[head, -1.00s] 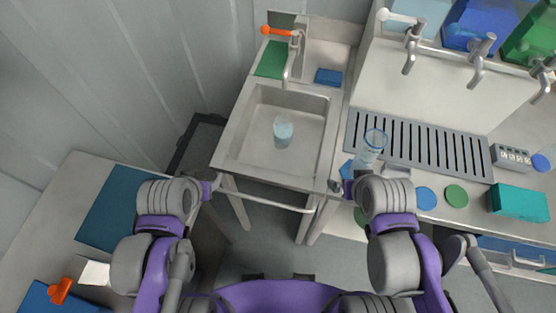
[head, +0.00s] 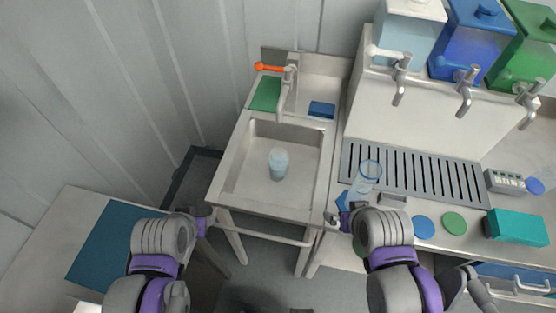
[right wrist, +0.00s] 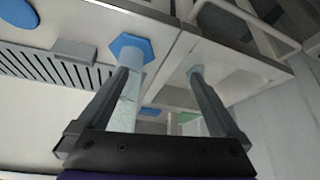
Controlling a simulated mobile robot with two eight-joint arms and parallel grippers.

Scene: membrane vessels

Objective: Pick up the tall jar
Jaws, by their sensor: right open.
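A tall clear jar (head: 368,177) stands on the counter at the front of the slotted drain, by a blue hexagonal mat (head: 342,200). In the right wrist view the jar (right wrist: 131,88) shows beside the left-hand finger, with the hexagon (right wrist: 130,46) at its end. A shorter clear vessel (head: 278,163) with pale blue contents stands in the sink. My right gripper (head: 334,219) is at the counter's left front corner, near the jar; its jaws (right wrist: 160,75) are open and hold nothing. My left gripper (head: 210,217) is in front of the sink's left corner; its jaws are too small to read.
Three dispensers, such as the blue one (head: 470,40), stand above the slotted drain (head: 430,172). Blue and green round mats (head: 454,222) and a teal box (head: 516,227) lie to the right.

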